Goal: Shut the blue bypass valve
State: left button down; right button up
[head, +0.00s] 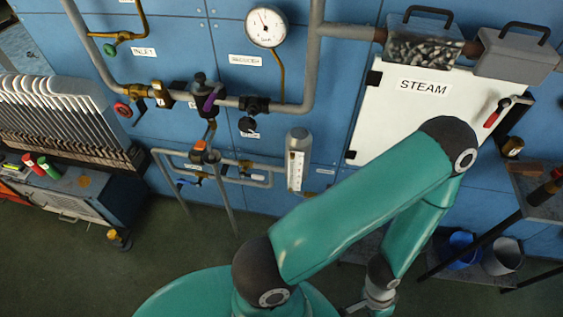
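A small blue handle (186,182), which looks like the bypass valve's, sits on the lower left of the thin pipe loop (235,181) below the main line. It is small, and I cannot tell clearly whether it lies along or across its pipe. One teal arm of mine reaches from the bottom middle up to the right and folds back down. Its wrist is at the bottom edge, right of centre, well away from the blue handle. No gripper fingers show clearly, and the other arm is not seen.
Nearby are a red handwheel (122,110), a purple handle (213,97), an orange-topped fitting (200,146), a black knob (247,125) and a clear gauge tube (297,160). A white STEAM cabinet (400,115) is at right. A rack of pale boards (60,115) stands at left.

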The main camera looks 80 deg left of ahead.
aim_at(198, 184)
jog(key=z, duration=0.2)
jog(key=i, duration=0.2)
jog(key=u, duration=2.65)
jog(key=k, duration=1.05)
jog(key=u, duration=0.95)
jog(key=i, duration=1)
